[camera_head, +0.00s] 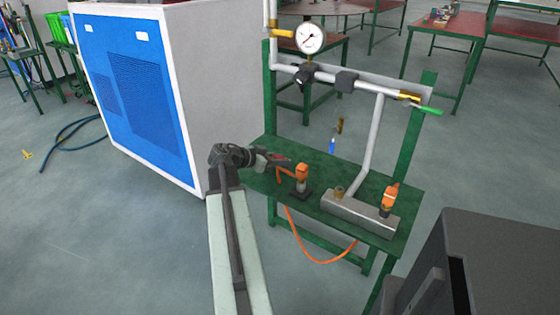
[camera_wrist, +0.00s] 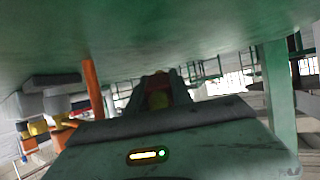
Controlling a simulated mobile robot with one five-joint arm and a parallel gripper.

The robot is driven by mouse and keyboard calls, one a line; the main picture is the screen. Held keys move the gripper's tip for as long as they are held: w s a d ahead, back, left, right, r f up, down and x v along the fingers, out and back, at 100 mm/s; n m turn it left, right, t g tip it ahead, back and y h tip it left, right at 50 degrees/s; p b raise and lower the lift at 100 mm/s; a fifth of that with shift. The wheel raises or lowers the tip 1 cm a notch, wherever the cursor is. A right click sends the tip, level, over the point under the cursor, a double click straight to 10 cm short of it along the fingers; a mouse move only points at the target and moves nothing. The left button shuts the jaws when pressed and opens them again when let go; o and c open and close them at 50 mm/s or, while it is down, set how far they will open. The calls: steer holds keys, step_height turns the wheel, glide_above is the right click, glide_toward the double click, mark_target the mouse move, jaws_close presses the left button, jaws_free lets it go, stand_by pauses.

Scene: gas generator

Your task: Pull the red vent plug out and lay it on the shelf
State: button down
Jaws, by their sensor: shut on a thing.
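My gripper (camera_head: 280,159) is low over the left end of the green shelf (camera_head: 262,183). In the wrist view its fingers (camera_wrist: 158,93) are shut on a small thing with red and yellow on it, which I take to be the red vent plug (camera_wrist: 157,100). Most of the plug is hidden between the fingers. The grey manifold block (camera_head: 358,213) lies on the shelf to the right, with a brass port (camera_head: 339,192) on its top. In the wrist view the shelf (camera_wrist: 200,35) fills the top; I cannot tell whether the plug touches it.
An orange fitting (camera_head: 301,173) on a dark base stands just right of my gripper; its orange hose (camera_head: 297,237) hangs below the shelf. Another orange fitting (camera_head: 389,197) is at the block's right end. A slanting grey pipe (camera_head: 372,140) and gauge (camera_head: 309,37) rise behind.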

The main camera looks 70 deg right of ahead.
steer(key=c, duration=1.1)
jaws_free()
steer(key=shift+o, duration=0.2)
step_height(320, 180, up, 3)
steer(key=p, duration=0.3)
steer(key=p+v, duration=0.2)
steer(key=v, duration=0.3)
steer(key=shift+w+a+r+p, duration=0.2)
steer(key=shift+w+a+p, duration=0.1)
steer(key=shift+p, duration=0.1)
